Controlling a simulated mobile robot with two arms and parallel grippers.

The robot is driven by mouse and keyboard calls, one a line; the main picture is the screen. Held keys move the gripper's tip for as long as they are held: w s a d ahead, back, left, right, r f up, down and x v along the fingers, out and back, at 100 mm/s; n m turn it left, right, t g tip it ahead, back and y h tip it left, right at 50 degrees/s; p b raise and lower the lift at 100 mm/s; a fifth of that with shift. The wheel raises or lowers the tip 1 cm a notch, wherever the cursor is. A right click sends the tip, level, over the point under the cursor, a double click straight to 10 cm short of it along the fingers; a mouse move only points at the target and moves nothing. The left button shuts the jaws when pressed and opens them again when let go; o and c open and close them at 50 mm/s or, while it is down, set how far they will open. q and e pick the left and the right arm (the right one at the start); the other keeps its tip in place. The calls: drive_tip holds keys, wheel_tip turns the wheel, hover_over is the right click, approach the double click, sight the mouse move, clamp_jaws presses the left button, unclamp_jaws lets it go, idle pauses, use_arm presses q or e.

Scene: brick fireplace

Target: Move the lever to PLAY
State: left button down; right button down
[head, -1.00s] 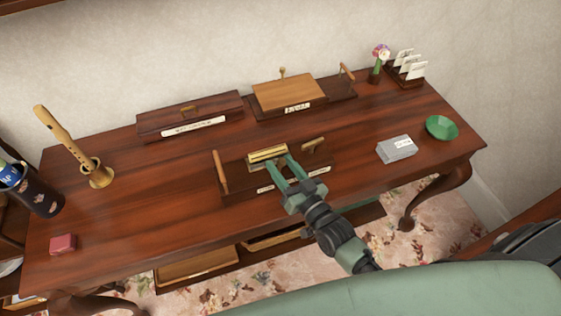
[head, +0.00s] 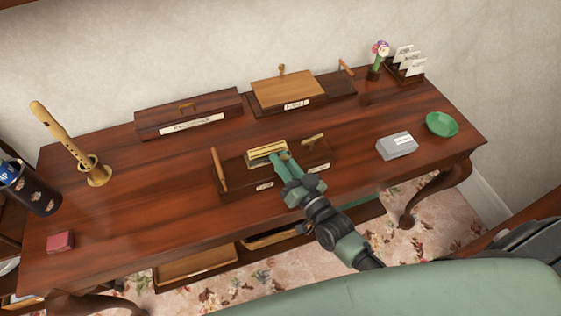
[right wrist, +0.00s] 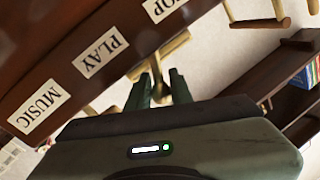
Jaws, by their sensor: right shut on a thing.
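A dark wooden box (head: 232,185) with a brass plate (head: 262,151) on top stands at the front middle of the desk. In the right wrist view its front carries labels: MUSIC (right wrist: 40,106), PLAY (right wrist: 101,53) and a cut-off one ending in OP (right wrist: 160,6). My right gripper (head: 281,157) is over the box, just right of the brass plate. In the right wrist view its green fingers are shut on a thin brass-coloured lever (right wrist: 156,70), beside the PLAY label. The fingers hide much of the lever. My left gripper is not in view.
A wooden stick (head: 219,169) and a small brass handle (head: 313,139) stand on the box's two sides. A grey box (head: 397,146) and green bowl (head: 441,124) are to the right. Two more wooden boxes (head: 188,112) (head: 287,88) are behind. The desk's left part is mostly clear.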

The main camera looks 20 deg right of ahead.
drive_tip(key=c, duration=1.3)
unclamp_jaws()
drive_tip(key=shift+o, duration=0.2)
drive_tip(key=b+v, duration=0.1)
drive_tip(key=v, duration=0.7)
drive_tip(key=shift+w, duration=0.1)
